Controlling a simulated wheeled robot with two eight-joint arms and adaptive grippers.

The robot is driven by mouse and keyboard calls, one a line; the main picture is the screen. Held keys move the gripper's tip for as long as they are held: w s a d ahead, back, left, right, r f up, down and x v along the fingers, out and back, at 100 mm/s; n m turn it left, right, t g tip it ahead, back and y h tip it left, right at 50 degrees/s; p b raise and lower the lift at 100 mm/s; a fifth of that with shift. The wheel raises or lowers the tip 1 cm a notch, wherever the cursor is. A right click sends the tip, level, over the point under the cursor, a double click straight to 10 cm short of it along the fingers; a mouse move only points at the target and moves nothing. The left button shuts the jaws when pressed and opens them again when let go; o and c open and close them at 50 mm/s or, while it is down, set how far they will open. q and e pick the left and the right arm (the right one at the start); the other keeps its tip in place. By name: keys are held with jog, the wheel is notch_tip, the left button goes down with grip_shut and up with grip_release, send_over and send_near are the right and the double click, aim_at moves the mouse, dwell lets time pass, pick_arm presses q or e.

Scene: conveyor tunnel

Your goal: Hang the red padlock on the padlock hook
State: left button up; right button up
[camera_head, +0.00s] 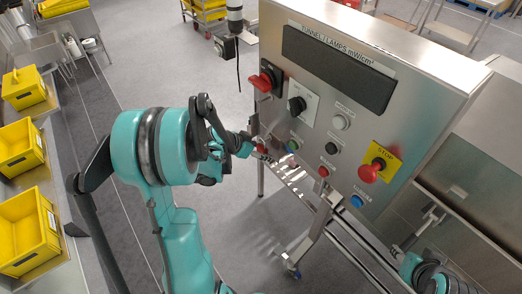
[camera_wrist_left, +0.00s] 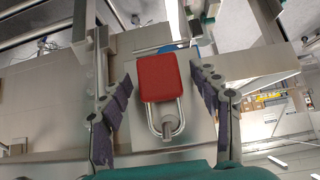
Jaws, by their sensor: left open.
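The red padlock (camera_wrist_left: 158,78) shows in the left wrist view, with its metal shackle (camera_wrist_left: 181,120) towards me. A grey metal peg, which looks like the padlock hook (camera_wrist_left: 168,128), crosses the end of the shackle loop. My left gripper (camera_head: 260,152) is open, its dark pads on either side of the padlock with gaps between. In the head view it is at the lower left edge of the panel, where I cannot make out the padlock or hook clearly. My right gripper (camera_head: 421,232) is at the lower right; its jaws are too small to read.
The steel control panel (camera_head: 318,118) carries a red rotary handle (camera_head: 262,81), several buttons and a red stop button (camera_head: 369,172) on a yellow plate. Yellow crates (camera_head: 27,232) stand at the left. Open grey floor lies between them.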

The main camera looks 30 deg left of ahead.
pick_arm(q)
jog(key=v, duration=1.2)
